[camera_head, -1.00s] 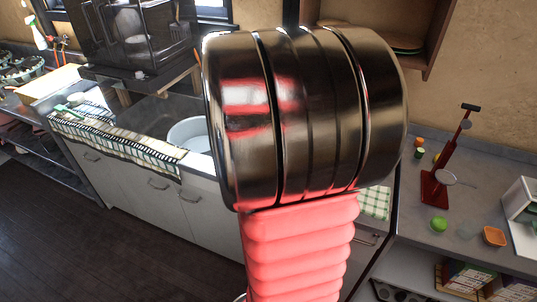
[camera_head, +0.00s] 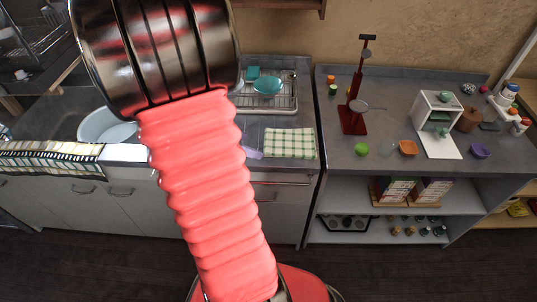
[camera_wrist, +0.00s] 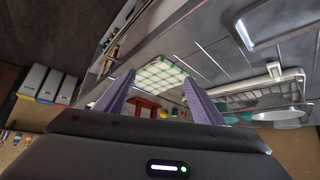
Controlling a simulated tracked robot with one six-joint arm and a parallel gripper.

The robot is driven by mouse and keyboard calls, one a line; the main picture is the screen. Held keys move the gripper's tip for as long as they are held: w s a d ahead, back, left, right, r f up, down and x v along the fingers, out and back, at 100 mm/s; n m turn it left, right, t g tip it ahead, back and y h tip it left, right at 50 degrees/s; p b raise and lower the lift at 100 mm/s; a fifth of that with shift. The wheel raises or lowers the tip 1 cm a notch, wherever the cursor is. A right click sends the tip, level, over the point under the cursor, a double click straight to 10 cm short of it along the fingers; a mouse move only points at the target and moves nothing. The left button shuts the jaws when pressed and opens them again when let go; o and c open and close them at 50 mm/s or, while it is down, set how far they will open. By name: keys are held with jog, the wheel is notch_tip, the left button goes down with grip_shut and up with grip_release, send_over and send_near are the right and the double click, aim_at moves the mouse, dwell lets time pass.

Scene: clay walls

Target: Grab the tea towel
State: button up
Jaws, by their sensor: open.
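A green-and-white checked tea towel (camera_head: 290,143) lies flat on the counter near its front edge, in front of the dish rack. It also shows in the wrist view (camera_wrist: 165,72), between and beyond the fingertips. My gripper (camera_wrist: 159,77) is open and empty, its two purple fingers spread apart and pointing toward the towel, with a gap before it. In the head view my red arm hides part of the counter, and a purple bit of the gripper shows just left of the towel.
A second, striped towel (camera_head: 50,158) hangs over the counter edge at the left, near a white basin (camera_head: 105,127). A dish rack (camera_head: 268,97) with a teal bowl (camera_head: 267,85) stands behind the checked towel. A red stand (camera_head: 354,118) and small bowls are on the right counter.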

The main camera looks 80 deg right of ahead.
jog(key=shift+x, duration=4.35)
jog(key=shift+s, duration=0.1)
jog(key=c, duration=1.4)
jog(key=shift+c, duration=0.8)
notch_tip(320, 180, up, 12)
grip_shut()
notch_tip(320, 180, up, 9)
